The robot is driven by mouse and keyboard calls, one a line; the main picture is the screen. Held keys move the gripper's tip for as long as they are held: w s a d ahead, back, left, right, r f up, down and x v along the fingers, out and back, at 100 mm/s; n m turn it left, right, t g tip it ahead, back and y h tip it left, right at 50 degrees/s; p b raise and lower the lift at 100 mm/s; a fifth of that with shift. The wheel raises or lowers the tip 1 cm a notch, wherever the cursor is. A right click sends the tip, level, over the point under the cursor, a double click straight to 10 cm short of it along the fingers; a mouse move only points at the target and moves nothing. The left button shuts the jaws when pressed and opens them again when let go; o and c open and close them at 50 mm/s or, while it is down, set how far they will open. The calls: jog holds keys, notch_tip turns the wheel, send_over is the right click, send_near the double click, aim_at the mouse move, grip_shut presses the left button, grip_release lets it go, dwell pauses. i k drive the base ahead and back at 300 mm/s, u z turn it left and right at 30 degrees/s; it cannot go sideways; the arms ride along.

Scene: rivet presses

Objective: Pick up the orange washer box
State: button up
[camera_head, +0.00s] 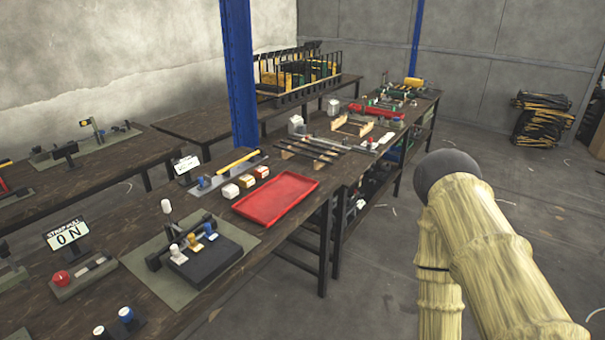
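A small box with orange-brown sides and a pale top (261,172) sits on the dark workbench (205,292), behind the red tray. It is the only one in its short row that looks orange, so I take it for the orange washer box; no label is readable. Two paler boxes stand beside it, a cream one (246,181) and a white one (230,191). My arm shows at the right, with pale yellow links and a dark rounded joint, well apart from the boxes. My gripper is out of view.
An empty red tray (276,200) lies in front of the boxes. A black fixture with white, yellow and blue knobs (206,262) stands left on a green mat. A blue post (240,80) rises behind the boxes.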

aim_at(261, 172)
jog(key=z, duration=1.3)
jog(key=i, duration=1.5)
jog(key=u, duration=2.45)
